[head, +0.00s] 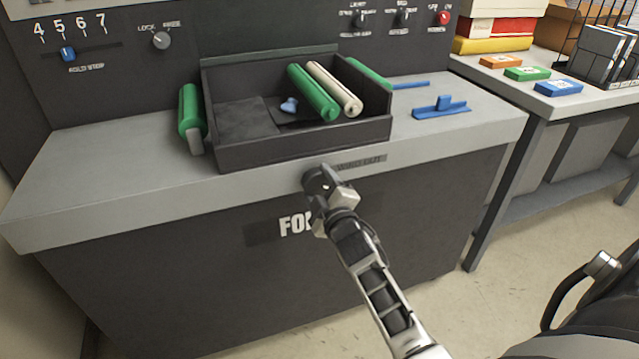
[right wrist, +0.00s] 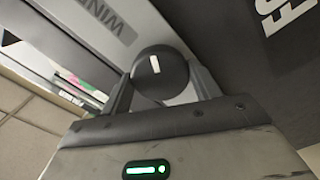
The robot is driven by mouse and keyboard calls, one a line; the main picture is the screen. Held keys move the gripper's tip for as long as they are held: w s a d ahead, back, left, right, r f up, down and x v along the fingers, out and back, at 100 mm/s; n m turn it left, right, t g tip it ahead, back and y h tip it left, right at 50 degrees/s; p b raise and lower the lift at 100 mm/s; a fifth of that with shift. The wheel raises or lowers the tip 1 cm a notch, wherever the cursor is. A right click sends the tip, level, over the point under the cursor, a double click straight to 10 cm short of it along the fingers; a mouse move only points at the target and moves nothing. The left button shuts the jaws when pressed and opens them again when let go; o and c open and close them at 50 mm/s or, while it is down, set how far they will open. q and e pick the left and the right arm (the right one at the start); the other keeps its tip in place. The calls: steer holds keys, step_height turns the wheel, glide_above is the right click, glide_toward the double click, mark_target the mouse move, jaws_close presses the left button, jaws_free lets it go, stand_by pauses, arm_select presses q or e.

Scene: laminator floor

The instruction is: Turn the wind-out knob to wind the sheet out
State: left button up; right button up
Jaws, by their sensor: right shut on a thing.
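The wind-out knob (head: 316,181) is a dark round knob on the grey front edge of the machine, just left of the "WIND OUT" label (head: 361,163). In the right wrist view the knob (right wrist: 160,73) shows a white mark on its face. My right gripper (head: 324,186) is at the knob, with its two fingers on either side of it, shut on it. It partly hides the knob in the head view. My left gripper is not in view; a dark arm part of mine shows at the lower right.
A dark tray (head: 300,153) with green and white rollers stands on the grey worktop (head: 90,185). A green roller (head: 191,115) lies left of it, a blue piece (head: 441,108) right of it. A side table (head: 510,82) with coloured boxes stands at the right.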

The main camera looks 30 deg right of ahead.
steer(key=m+p, duration=0.2)
steer(key=m, duration=0.3)
steer(key=shift+m, duration=0.3)
steer(key=m+p, duration=0.1)
steer(key=m, duration=0.4)
steer(key=shift+m, duration=0.3)
steer(key=shift+p, duration=0.3)
steer(key=o, duration=1)
steer(key=shift+c, duration=0.2)
steer(key=shift+s, duration=0.15)
steer(key=v, duration=1.1)
steer(key=shift+s, duration=0.4)
steer(key=shift+f, duration=0.1)
